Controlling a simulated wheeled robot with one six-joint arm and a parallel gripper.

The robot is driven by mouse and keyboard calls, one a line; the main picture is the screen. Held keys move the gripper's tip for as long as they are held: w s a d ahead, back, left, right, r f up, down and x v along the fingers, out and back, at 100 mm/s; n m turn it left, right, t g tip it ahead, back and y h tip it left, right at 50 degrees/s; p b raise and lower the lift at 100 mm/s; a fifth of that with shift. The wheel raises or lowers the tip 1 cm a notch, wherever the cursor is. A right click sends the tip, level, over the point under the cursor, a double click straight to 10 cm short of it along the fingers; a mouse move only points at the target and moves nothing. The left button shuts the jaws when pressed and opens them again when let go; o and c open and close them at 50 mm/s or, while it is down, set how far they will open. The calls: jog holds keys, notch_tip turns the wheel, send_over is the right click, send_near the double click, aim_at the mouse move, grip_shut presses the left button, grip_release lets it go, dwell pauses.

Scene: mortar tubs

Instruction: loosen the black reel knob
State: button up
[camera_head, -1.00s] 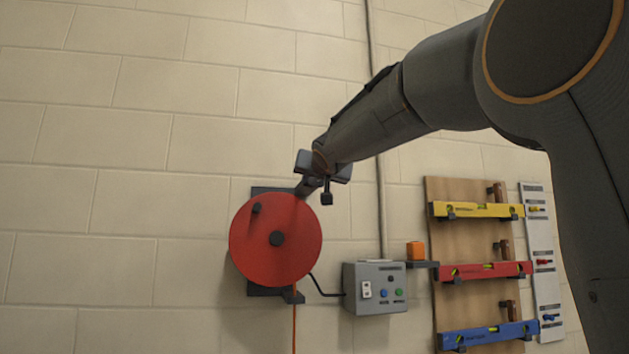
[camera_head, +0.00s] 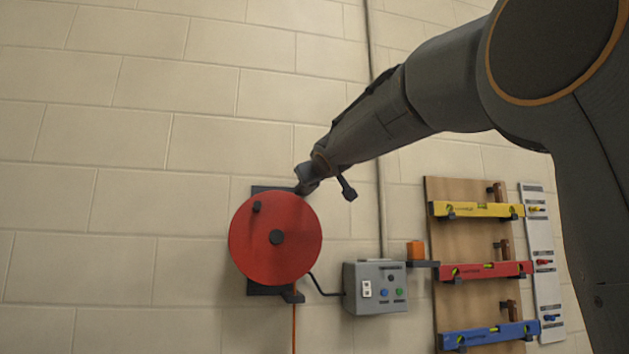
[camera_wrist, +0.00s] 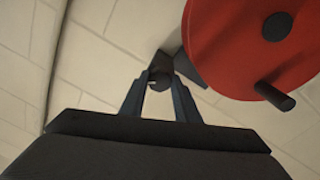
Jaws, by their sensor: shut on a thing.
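The red reel (camera_head: 262,258) is on the wall on a dark bracket, left of centre in the head view. It has a dark hub (camera_head: 276,237) and a dark crank handle (camera_head: 256,207). My gripper (camera_head: 304,188) is at the bracket's upper right corner. In the wrist view, the fingertips of my gripper (camera_wrist: 159,84) are shut on a small dark round knob (camera_wrist: 161,65) beside the reel's rim (camera_wrist: 225,75). In the head view my gripper hides this knob.
A grey switch box (camera_head: 376,300) is right of the reel, with an orange block (camera_head: 415,250) on a small shelf. Several coloured spirit levels (camera_head: 483,270) hang on a wooden board further right. The wall on the left is bare.

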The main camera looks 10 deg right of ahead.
jog(key=n+y+p, duration=0.1)
jog(key=n+p, duration=0.1)
jog(key=n, duration=0.9)
jog(key=shift+d+f, duration=0.1)
jog(key=shift+n, duration=0.4)
jog(key=o, duration=1)
jog(key=shift+o, duration=0.2)
jog(key=s, duration=0.7)
jog(key=shift+s+f, duration=0.2)
jog(key=shift+s, duration=0.2)
